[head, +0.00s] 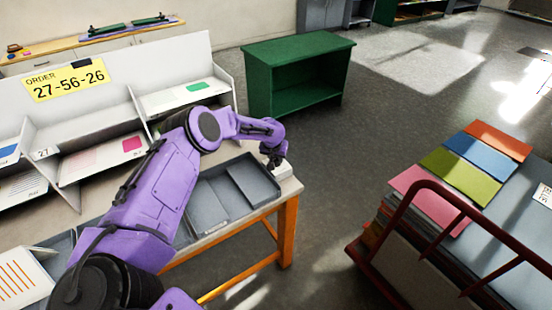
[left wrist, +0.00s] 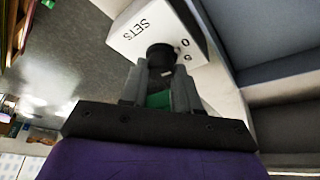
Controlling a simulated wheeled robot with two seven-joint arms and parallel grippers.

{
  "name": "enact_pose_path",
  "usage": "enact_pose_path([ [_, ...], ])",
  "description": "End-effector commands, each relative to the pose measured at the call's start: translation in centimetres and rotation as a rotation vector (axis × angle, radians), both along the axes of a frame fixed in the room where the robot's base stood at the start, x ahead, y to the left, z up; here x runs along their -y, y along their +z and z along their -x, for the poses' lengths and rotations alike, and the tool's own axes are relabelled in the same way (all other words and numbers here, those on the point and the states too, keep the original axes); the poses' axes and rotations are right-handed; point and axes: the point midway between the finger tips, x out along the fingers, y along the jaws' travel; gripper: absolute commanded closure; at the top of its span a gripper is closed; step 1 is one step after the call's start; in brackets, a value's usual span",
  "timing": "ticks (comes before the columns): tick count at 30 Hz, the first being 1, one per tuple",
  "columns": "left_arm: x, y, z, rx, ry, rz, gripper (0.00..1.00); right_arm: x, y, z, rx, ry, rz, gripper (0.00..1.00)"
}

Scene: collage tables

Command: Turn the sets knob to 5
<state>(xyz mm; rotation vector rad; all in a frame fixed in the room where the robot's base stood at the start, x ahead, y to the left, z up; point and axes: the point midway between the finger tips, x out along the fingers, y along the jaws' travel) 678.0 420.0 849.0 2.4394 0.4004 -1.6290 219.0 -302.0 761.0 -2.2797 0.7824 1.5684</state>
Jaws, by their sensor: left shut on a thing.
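The sets box (left wrist: 150,30) is white with "SETS" printed on its face, and it fills the top of the left wrist view. Its black knob (left wrist: 160,56) sits between the fingertips of my left gripper (left wrist: 161,70), which is shut on it. Digits 0 and 5 show to the right of the knob; the knob's exact setting is hard to read. In the head view the box (head: 283,170) is at the table's right corner, partly hidden by my left gripper (head: 272,160). My right gripper is not in view.
A grey tray (head: 205,227) lies beside the box on the orange-legged table (head: 289,235). Sorting shelves with an order sign (head: 66,80) reading 27-56-26 stand behind. A green cabinet (head: 258,75) and a red-railed cart (head: 401,215) of coloured sheets stand apart, with open floor between.

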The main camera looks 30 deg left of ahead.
Motion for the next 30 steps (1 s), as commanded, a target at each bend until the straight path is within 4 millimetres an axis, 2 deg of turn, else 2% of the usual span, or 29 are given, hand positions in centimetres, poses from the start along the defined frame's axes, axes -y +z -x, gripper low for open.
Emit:
enact_pose_path([
  [18, -0.3, -0.5, 0.0, 0.004, -0.474, 0.001, 0.99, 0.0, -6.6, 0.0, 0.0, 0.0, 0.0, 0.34],
  [30, -0.4, -0.2, 0.0, 0.001, -0.68, -0.001, 0.99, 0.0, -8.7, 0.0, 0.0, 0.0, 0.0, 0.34],
])
